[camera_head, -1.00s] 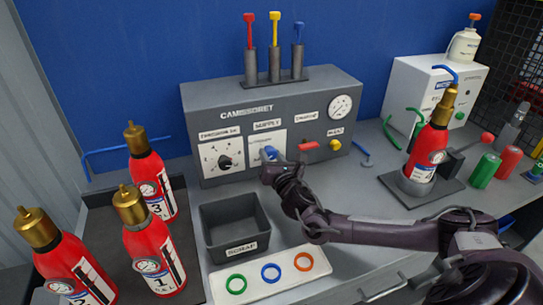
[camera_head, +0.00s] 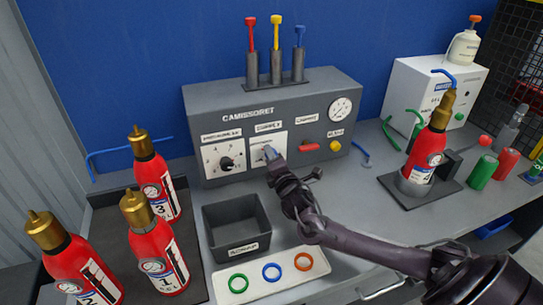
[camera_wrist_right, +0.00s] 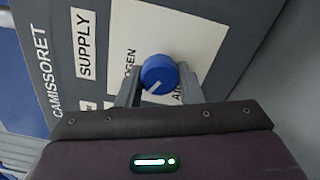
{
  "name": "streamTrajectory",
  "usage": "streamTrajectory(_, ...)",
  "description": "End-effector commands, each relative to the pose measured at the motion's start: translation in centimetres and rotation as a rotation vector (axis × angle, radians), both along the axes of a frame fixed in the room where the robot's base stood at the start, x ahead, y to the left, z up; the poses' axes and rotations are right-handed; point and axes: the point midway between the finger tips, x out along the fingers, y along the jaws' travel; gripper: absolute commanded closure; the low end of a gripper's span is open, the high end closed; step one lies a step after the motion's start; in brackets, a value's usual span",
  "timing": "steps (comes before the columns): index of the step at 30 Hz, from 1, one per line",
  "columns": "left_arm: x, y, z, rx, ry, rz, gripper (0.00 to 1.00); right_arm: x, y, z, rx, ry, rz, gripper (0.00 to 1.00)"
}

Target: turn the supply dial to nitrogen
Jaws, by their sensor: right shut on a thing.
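The supply dial (camera_wrist_right: 158,74) is a round blue knob with a white pointer line on a white plate (camera_wrist_right: 203,25). In the wrist view the line points to the lower left. Lettering ending in "OGEN" shows left of the knob, and a partly covered label starting "AI" shows below right. My right gripper (camera_wrist_right: 160,85) is shut on the dial, one finger on each side. In the head view the right gripper (camera_head: 271,155) reaches the panel (camera_head: 330,88) and covers much of the dial. My left gripper is out of view.
Left of the supply plate is a black dial (camera_head: 226,163); right are a red handle (camera_head: 309,146) and a yellow knob (camera_head: 335,145). The scrap bin (camera_head: 236,228) and ring tray (camera_head: 235,297) lie below. Red extinguishers (camera_head: 160,255) stand left; another (camera_head: 428,146) stands right.

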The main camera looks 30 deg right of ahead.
Motion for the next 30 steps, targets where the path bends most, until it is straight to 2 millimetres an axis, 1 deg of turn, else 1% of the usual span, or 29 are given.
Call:
streamTrajectory(6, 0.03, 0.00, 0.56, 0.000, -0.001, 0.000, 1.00, -0.04, -0.13, 0.08, 0.161, -0.038, -0.005, 0.89)
streamTrajectory(12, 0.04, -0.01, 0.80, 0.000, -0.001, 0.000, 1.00, -0.02, -0.15, 0.12, 0.260, -0.063, -0.005, 0.89)
streamTrajectory(19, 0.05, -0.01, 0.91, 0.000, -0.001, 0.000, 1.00, -0.03, -0.13, 0.08, 0.319, -0.077, -0.004, 0.89)
streamTrajectory(30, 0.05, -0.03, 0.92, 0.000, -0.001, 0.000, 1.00, -0.03, -0.13, 0.04, 0.333, -0.080, -0.004, 0.89)
